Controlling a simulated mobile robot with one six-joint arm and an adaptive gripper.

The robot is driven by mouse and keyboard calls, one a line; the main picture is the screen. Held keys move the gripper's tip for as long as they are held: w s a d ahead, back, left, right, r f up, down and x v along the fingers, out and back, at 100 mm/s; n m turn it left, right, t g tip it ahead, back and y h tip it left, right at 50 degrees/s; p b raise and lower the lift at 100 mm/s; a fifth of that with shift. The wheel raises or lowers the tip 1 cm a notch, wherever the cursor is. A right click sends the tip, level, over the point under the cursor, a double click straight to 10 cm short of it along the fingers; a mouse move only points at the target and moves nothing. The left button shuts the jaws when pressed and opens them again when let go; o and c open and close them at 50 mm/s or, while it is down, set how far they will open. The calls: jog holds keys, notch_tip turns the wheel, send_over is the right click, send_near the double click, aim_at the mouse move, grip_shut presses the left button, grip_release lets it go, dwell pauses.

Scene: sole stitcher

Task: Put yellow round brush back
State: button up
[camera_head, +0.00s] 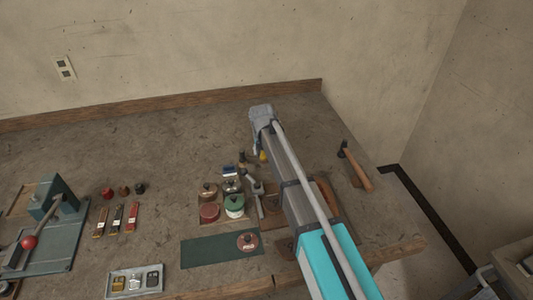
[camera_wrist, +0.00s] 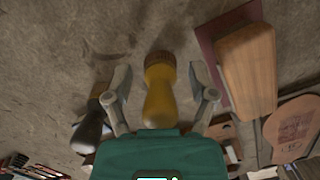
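The yellow round brush (camera_wrist: 160,92) is in the middle of the wrist view, with a yellow handle and a brown bristle end. My gripper (camera_wrist: 164,80) is open, with one finger on each side of the brush. Gaps show between the fingers and the brush, so it does not look clamped. In the head view a small yellow part of the brush (camera_head: 263,156) shows beside my arm; my arm hides most of the gripper there. I cannot tell whether the brush touches the bench.
Several round tins (camera_head: 209,212) sit left of my arm. A hammer (camera_head: 357,168) lies to the right. The back left bench is clear.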

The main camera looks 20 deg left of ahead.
jog(key=shift+r, duration=0.1)
dwell(0.3)
jog(key=r+p, duration=0.4)
jog(key=s+r+p, duration=0.1)
jog(key=r+p, duration=0.7)
jog(key=shift+s, duration=0.3)
dwell(0.3)
dwell(0.9)
jog(key=shift+d, duration=0.2)
